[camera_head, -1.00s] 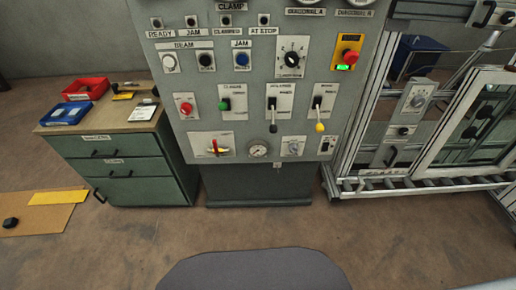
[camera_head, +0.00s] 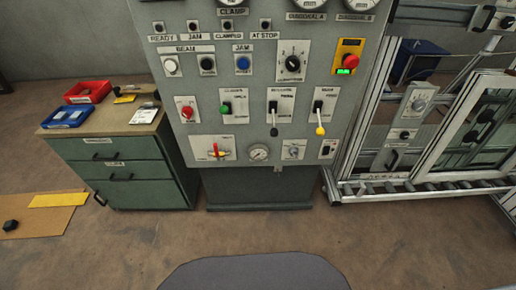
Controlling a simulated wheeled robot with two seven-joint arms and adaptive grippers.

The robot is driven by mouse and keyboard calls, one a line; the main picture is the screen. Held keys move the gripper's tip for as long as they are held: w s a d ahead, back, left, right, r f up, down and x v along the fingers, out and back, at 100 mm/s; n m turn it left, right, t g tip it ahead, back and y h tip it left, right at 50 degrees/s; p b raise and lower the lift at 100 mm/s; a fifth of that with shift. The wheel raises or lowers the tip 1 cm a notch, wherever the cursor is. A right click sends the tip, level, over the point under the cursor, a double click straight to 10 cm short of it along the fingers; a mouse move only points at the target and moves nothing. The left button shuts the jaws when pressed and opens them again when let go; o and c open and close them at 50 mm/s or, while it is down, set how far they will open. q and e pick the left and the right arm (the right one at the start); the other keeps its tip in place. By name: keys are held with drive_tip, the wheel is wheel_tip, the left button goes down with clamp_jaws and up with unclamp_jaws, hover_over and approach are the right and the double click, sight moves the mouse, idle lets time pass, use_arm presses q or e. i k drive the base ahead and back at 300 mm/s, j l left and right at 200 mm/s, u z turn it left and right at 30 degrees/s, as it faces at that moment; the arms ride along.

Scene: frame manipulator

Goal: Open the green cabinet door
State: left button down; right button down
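The green cabinet (camera_head: 125,172) stands on the floor at the left, beside the grey control panel. Its front shows green drawer-like panels with dark handles and small labels, and all of them look closed. The lowest green front (camera_head: 150,195) has a dark handle (camera_head: 99,198) at its left edge. The green side of the cabinet faces the control panel. Neither my left nor my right gripper is in view.
A red bin (camera_head: 88,92) and a blue bin (camera_head: 68,117) sit on the cabinet's wooden top. The control panel (camera_head: 250,110) fills the middle. A metal frame with rollers (camera_head: 430,186) stands at the right. A brown mat (camera_head: 40,216) lies at the left; the floor in front is clear.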

sight(137, 194)
drive_tip(key=u, duration=1.35)
